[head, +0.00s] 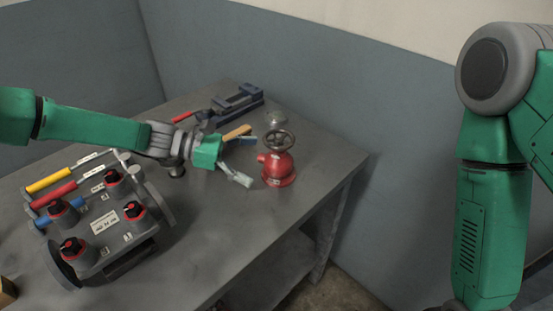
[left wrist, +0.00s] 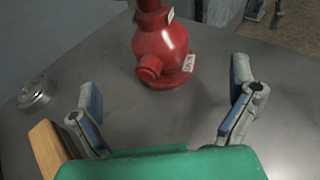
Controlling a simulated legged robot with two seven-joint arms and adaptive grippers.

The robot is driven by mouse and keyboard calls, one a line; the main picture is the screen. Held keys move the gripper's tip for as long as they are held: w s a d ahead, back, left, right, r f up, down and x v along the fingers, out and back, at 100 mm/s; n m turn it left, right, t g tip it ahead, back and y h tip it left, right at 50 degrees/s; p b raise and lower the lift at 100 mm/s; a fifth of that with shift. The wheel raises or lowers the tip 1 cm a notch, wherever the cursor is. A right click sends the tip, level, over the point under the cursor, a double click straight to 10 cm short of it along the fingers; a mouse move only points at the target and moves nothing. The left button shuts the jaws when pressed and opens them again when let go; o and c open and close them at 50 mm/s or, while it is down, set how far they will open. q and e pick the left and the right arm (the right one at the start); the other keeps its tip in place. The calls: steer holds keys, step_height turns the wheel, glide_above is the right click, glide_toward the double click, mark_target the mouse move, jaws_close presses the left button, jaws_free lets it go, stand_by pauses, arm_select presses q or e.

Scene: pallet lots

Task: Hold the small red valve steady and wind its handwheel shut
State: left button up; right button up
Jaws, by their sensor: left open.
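The small red valve (head: 278,170) stands upright on the grey workbench, with its dark handwheel (head: 279,140) on top. Its red body (left wrist: 160,50) fills the upper middle of the left wrist view, with the side outlet facing my left gripper; the handwheel is out of that view. My left gripper (head: 246,160) is open and empty, just left of the valve in the head view. In the left wrist view its two fingers (left wrist: 165,112) are spread wide, short of the valve body. My right arm shows at the right of the head view, but its gripper is out of view.
A grey control box (head: 120,222) with red-black knobs and coloured levers stands at the front left. A dark blue vise (head: 237,104) lies behind my left gripper. A wooden handle (head: 237,132) and a round glass-like item (head: 276,118) are near the valve. The bench's right edge is close.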

mark_target(260, 162)
arm_select(q)
steer(key=shift+b+x, duration=0.85)
steer(key=shift+x, duration=1.65)
